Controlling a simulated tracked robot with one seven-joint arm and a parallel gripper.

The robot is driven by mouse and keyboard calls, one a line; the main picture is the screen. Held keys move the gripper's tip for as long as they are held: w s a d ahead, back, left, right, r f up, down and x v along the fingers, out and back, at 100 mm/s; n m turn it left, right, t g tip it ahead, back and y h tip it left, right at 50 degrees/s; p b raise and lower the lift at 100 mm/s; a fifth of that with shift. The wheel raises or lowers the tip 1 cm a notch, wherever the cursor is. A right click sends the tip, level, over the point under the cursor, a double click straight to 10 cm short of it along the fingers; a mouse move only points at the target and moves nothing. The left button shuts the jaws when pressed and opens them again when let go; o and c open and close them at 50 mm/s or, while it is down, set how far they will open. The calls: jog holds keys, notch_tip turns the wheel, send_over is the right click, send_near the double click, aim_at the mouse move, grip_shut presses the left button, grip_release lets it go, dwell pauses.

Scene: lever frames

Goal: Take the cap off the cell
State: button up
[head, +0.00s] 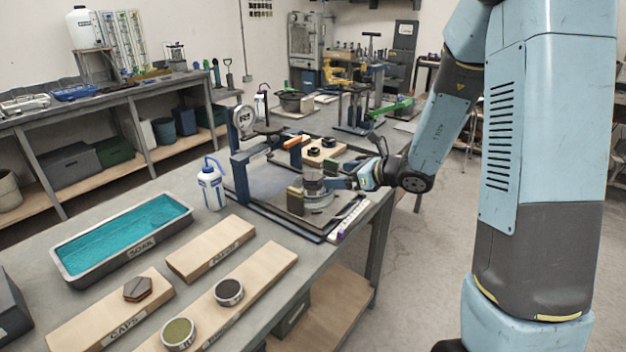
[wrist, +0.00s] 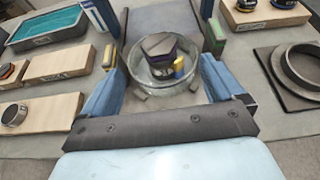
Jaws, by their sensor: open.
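My gripper (head: 335,183) reaches in from the right at the cell. In the wrist view my gripper (wrist: 160,85) is open, with one blue finger on each side of the cell. I cannot tell whether the fingers touch it. The board marked CAPS (head: 75,335) holds a dark hexagonal piece (head: 137,288).
A teal-filled tray marked SOAK (head: 75,270) and a white wash bottle (head: 211,186) stand left of the frame. Another board (head: 265,272) carries two round containers (head: 229,291). A block with dark pieces (head: 322,152) sits behind the cell. The board (head: 210,247) between looks bare.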

aim_at(312, 176)
jog(key=shift+x, duration=4.6)
jog(key=shift+s, duration=0.1)
jog(key=shift+c, duration=0.4)
jog(key=c, duration=1.3)
jog(key=shift+r, duration=0.15)
